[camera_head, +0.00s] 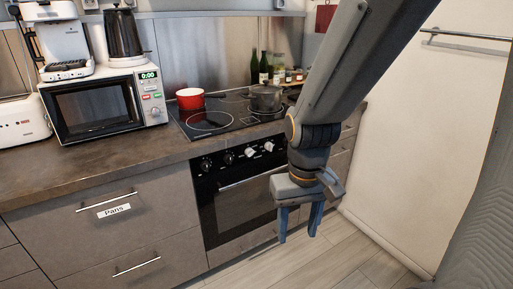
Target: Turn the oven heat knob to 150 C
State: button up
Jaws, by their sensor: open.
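The oven (240,199) is built into the counter front below the hob, with a dark door and a metal bar handle. Its black control strip carries a row of knobs. Two dark knobs (229,158) sit on the left and two light knobs (250,152) on the right. Their markings are too small to read, and I cannot tell which one sets the heat. The right end of the strip is partly hidden by my arm. My gripper (299,232) is open and empty, with blue fingers pointing down, in front of the oven's right side and apart from the knobs.
A red pot (190,98) and a dark lidded pot (266,97) stand on the hob (225,116). A microwave (104,104) stands on the counter at left. A drawer labelled "Pans" (113,211) is left of the oven. Wooden floor (345,262) is clear below.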

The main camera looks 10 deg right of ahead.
aim_at(268, 145)
jog(key=u, duration=0.05)
jog(key=k, duration=0.5)
jog(key=z, duration=1)
jog(key=i, duration=0.7)
jog(key=u, duration=0.95)
